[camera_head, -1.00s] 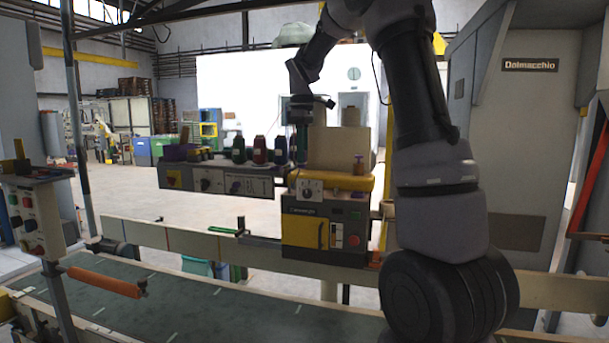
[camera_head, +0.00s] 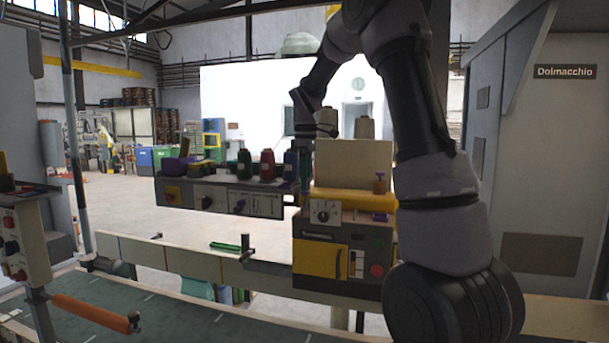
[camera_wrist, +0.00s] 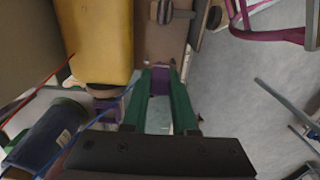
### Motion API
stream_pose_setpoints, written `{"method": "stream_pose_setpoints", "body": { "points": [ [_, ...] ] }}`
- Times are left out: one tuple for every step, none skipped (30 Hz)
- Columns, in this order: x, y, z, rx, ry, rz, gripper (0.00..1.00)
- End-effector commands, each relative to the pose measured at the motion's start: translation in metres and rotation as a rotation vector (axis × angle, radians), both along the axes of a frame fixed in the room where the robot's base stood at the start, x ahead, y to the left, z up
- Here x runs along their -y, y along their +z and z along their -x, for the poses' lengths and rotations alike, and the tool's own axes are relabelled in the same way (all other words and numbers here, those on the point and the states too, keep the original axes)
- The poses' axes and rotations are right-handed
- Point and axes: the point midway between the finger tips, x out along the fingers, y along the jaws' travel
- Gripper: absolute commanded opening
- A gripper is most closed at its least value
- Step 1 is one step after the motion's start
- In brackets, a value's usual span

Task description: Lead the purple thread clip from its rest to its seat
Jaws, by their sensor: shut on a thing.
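My gripper (camera_wrist: 160,72) has green fingers and is shut on the purple thread clip (camera_wrist: 160,84), which shows between the fingertips in the wrist view. A blue thread (camera_wrist: 112,112) slants from near the fingers toward a blue spool (camera_wrist: 46,138) at lower left. In the head view my gripper (camera_head: 306,184) points down just left of the beige sewing head (camera_head: 352,165), by the spool shelf; the clip is too small to tell there. I cannot tell which part is the clip's seat.
The spool shelf (camera_head: 222,199) carries green, red and blue spools. A yellow cover (camera_wrist: 95,40) lies close left of my fingers in the wrist view. A control box (camera_head: 340,262) stands below the sewing head. Open floor shows at right in the wrist view (camera_wrist: 235,90).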

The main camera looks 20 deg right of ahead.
Motion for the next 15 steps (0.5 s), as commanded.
{"method": "stream_pose_setpoints", "body": {
  "points": [
    [0.002,0.000,0.001,0.001,-0.001,0.001,0.00],
    [0.004,0.001,0.002,0.001,-0.001,0.001,0.00],
    [0.006,0.001,0.004,0.001,-0.001,0.000,0.00],
    [0.008,0.001,0.005,0.001,-0.002,0.000,0.00],
    [0.009,0.001,0.006,0.002,-0.002,0.000,0.00],
    [0.012,0.001,0.008,0.001,-0.002,0.000,0.00],
    [0.013,0.001,0.009,0.001,-0.002,0.000,0.00],
    [0.015,0.001,0.010,0.001,-0.002,0.000,0.00],
    [0.017,0.001,0.012,0.000,-0.001,0.000,0.00],
    [0.019,0.001,0.013,0.000,-0.001,0.000,0.00],
    [0.021,0.001,0.014,0.000,-0.001,0.000,0.00],
    [0.023,0.001,0.016,0.001,-0.002,0.001,0.00],
    [0.025,0.001,0.017,0.001,-0.002,0.001,0.00],
    [0.027,0.001,0.018,0.001,-0.002,0.001,0.00],
    [0.029,0.001,0.020,0.001,-0.002,0.001,0.00]
  ]
}}
